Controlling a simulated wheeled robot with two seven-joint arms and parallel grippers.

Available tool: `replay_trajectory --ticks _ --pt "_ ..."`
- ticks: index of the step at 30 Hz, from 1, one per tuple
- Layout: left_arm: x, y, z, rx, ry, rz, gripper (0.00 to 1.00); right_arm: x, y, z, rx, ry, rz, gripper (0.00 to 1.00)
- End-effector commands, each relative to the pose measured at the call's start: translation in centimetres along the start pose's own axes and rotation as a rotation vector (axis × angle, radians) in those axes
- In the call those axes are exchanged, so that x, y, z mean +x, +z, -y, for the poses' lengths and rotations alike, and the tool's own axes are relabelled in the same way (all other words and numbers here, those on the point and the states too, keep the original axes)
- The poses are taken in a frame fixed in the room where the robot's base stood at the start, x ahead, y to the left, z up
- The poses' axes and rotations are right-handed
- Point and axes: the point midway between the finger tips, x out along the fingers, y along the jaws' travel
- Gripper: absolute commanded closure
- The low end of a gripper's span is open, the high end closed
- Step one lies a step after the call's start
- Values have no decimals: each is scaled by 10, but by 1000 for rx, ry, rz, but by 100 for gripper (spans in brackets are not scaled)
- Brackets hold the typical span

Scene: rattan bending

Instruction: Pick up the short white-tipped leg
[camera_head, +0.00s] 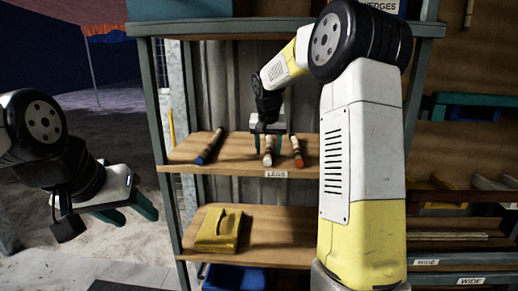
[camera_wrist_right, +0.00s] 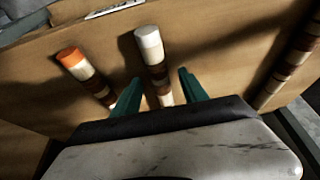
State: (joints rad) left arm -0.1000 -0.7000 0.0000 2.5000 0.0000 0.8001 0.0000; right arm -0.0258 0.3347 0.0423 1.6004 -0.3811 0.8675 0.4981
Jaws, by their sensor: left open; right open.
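The short white-tipped leg (camera_head: 268,151) lies on the upper wooden shelf, its white end toward the shelf's front edge. My right gripper (camera_head: 269,146) is open above it, and its two green fingers stand one on each side of the leg. In the right wrist view the white-tipped leg (camera_wrist_right: 153,62) runs between the open green fingers (camera_wrist_right: 163,92), with no clear contact. My left gripper (camera_head: 143,213) is open and empty at the left, away from the shelf.
An orange-tipped leg (camera_head: 297,152) lies close beside the right gripper; it also shows in the wrist view (camera_wrist_right: 85,72). A blue-tipped leg (camera_head: 209,147) lies to the left. A "LEGS" label (camera_head: 276,174) marks the shelf edge.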

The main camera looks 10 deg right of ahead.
Motion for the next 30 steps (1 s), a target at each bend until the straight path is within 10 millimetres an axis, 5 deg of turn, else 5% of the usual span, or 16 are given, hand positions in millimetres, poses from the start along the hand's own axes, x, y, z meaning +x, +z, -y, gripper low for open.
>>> replay_trajectory --ticks 10,18,30 --pt "0 0 0 0 0 0 50 8 0 0 0 -1 0 51" --pt "0 0 0 0 0 0 50 8 0 0 0 -1 0 100" --pt "0 0 0 0 0 0 50 5 -1 0 -1 -1 -1 100"
